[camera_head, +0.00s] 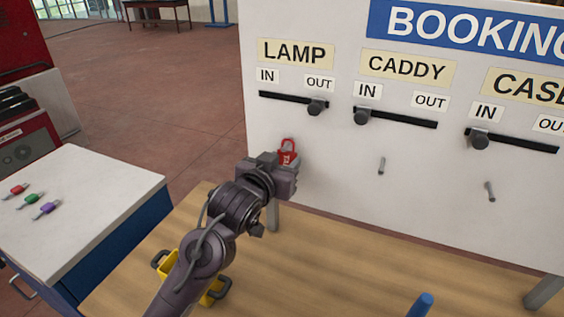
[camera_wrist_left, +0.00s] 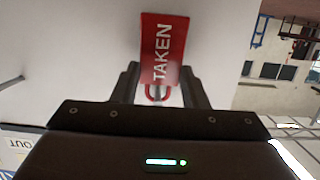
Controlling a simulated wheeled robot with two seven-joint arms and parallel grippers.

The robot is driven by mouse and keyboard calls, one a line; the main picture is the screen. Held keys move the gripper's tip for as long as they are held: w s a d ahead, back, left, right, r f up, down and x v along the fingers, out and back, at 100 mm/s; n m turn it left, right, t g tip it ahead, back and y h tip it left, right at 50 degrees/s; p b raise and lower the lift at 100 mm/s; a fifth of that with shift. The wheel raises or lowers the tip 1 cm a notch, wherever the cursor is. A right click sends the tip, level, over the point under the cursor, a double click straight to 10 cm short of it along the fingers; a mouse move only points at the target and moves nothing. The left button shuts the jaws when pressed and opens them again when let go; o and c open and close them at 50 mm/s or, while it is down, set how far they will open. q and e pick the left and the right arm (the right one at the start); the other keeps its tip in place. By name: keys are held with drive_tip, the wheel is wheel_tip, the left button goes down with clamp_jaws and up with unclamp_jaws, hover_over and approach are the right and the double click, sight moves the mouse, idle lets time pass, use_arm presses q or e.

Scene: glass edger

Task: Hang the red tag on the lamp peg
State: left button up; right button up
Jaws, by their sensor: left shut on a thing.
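The red tag (camera_head: 287,156) is held at the white board, below the LAMP label (camera_head: 295,52). It also shows in the left wrist view (camera_wrist_left: 163,45), where it reads TAKEN and its red loop lies between the fingers. My left gripper (camera_head: 287,170) is shut on the tag, close to the board. The lamp peg cannot be made out; the tag and gripper cover that part of the board. I cannot tell whether the loop is around it. My right gripper is not in view.
Bare pegs stick out below CADDY (camera_head: 381,165) and CASE (camera_head: 489,191). Dark slider knobs (camera_head: 316,107) sit in slots above. A yellow caddy (camera_head: 168,268) is partly behind my arm on the wooden table (camera_head: 330,265). Small coloured items (camera_head: 47,208) lie on the white-topped cabinet (camera_head: 105,188).

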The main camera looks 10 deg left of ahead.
use_arm(q)
drive_tip(key=o, duration=1)
drive_tip(key=shift+s, duration=0.1)
